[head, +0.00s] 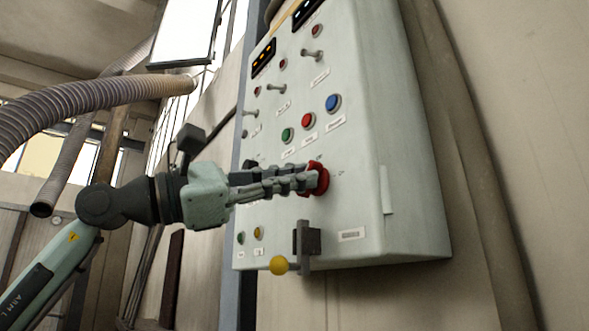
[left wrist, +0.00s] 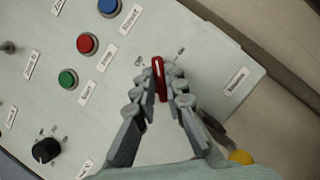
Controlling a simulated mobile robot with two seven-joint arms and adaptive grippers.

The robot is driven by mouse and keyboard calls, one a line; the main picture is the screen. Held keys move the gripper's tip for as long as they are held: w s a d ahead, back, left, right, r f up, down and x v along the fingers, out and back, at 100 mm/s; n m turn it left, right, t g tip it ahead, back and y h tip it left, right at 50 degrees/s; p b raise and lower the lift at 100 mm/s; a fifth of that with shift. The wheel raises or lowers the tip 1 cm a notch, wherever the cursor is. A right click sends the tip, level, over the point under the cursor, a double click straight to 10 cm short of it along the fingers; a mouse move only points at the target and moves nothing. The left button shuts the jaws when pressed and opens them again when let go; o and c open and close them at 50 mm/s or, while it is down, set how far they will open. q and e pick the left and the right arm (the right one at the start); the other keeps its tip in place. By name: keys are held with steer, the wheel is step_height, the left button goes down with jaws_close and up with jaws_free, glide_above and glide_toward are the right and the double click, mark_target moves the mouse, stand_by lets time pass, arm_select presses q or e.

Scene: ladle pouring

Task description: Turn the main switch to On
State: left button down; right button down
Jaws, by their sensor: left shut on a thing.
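The main switch is a red rotary knob (head: 319,178) low on the grey control panel (head: 380,120). My left gripper (head: 300,179) reaches in from the left, with its fingers at the knob. In the left wrist view the red knob (left wrist: 158,78) shows as a narrow bar between the fingertips of my left gripper (left wrist: 163,85), which is shut on it. Small markings stand on either side of the knob; they are too small to read in the head view. The fingers hide part of the knob. My right gripper is in neither view.
Green (head: 288,134), red (head: 307,121) and blue (head: 333,103) buttons sit above the knob. A lever with a yellow ball (head: 279,265) sticks out below it. A black rotary knob (left wrist: 46,150) shows in the left wrist view. A ribbed hose (head: 90,100) hangs at the left.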

arm_select(q)
steer(key=shift+r+m+g+y, duration=0.1)
steer(key=shift+m+g+y, duration=0.4)
steer(key=shift+m, duration=1.2)
steer(key=shift+f+m+g+y, duration=0.1)
steer(key=shift+m+g+y, duration=0.35)
steer(key=shift+m, duration=1.25)
steer(key=shift+r+m+g+y, duration=0.2)
steer(key=shift+m+g, duration=0.45)
steer(key=shift+m, duration=1.05)
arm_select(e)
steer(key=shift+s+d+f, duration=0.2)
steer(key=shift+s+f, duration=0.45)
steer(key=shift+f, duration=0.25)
arm_select(q)
steer(key=shift+f, duration=0.1)
steer(key=c, duration=1.6)
jaws_free()
steer(key=shift+w, duration=0.1)
steer(key=v, duration=1.2)
